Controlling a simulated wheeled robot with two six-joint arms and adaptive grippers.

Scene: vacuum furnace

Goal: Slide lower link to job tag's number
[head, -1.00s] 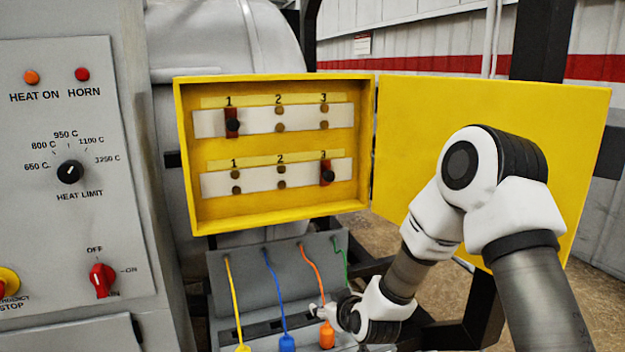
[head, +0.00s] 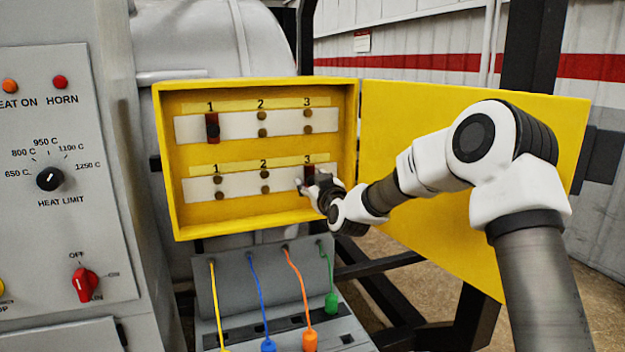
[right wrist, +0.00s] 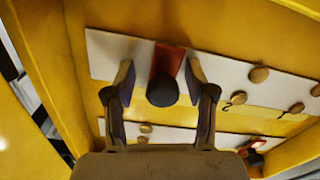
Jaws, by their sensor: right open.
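The lower link (head: 309,171) is a dark red bar at position 3 of the lower white strip (head: 234,187) in the yellow box. My right gripper (head: 306,187) is at it and partly hides it. In the right wrist view the open fingers (right wrist: 160,75) stand on either side of the red link (right wrist: 170,58) and its black knob (right wrist: 162,90), with gaps visible. The upper link (head: 212,127) is at position 1 of the upper strip. No readable job tag shows. My left gripper is out of view.
The box door (head: 430,120) stands open to the right, behind my right arm. Coloured cables (head: 300,285) hang from the grey panel below the box. A control panel (head: 90,220) with knobs is at the left. Lower positions 1 and 2 hold only bare studs.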

